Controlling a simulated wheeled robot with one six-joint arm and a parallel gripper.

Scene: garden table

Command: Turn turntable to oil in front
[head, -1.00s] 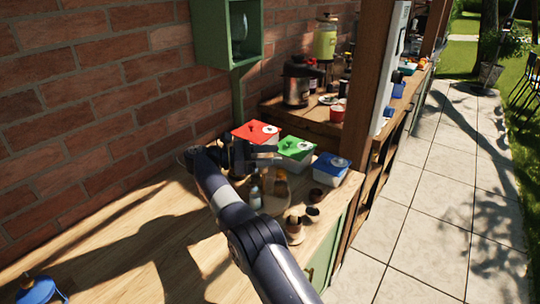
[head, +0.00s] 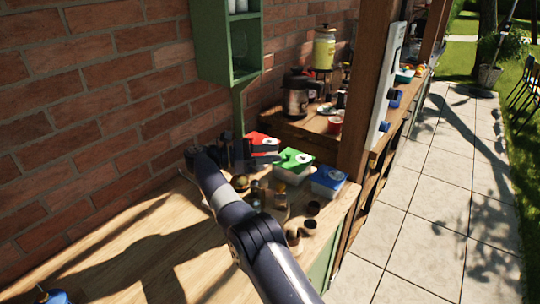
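The turntable (head: 287,216) is a round wooden board near the counter's right end, partly hidden by my arm. Several small containers stand on it: a round jar (head: 240,182) at the left, a dark bottle (head: 258,193) in the middle and a jar with an orange-brown band (head: 280,196) at the right. I cannot tell which of them is the oil.
Boxes with red (head: 262,142), green (head: 294,160) and blue (head: 328,180) lids stand behind and right of the turntable. Small brown cups (head: 311,223) stand at the counter's right edge. A brick wall (head: 90,110) is behind. The counter's left part is mostly clear.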

